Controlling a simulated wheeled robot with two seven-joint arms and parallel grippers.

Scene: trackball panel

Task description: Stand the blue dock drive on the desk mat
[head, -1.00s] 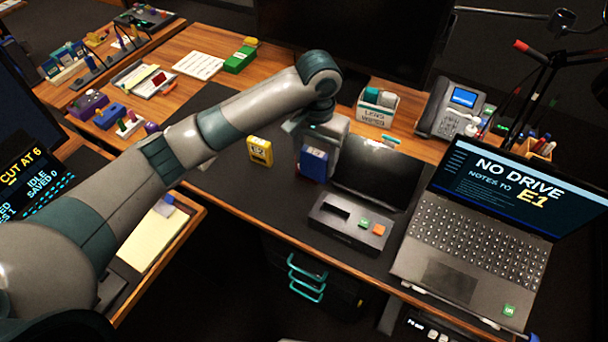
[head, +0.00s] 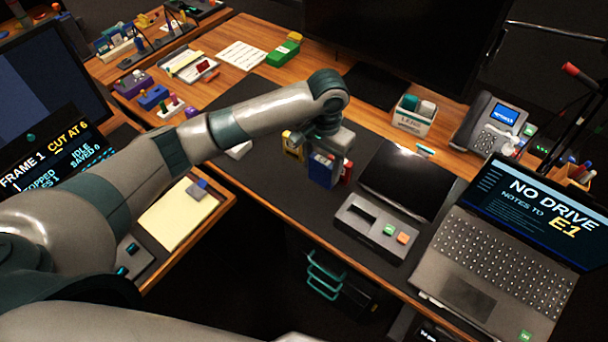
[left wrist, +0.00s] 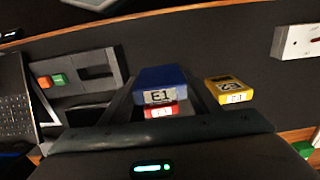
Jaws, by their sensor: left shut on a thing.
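My left gripper (head: 328,146) is shut on the blue dock drive (head: 321,171) and holds it upright over the dark desk mat (head: 262,186). The frames do not show clearly whether the drive's bottom touches the mat. In the left wrist view the blue drive (left wrist: 162,79) sits between the fingers, with an E1 label facing the camera. A red block with a white label (left wrist: 160,111) shows right beside it, and in the head view it peeks out at the blue drive's right. A yellow drive (head: 292,146) marked E2 stands on the mat to the left. My right gripper is out of view.
A grey dock (head: 352,212) with a dark slot and green and orange buttons lies to the right, near the mat's front edge. A laptop (head: 470,260) stands beyond it. A black flat panel (head: 408,180) lies behind the dock. The mat in front of the blue drive is clear.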

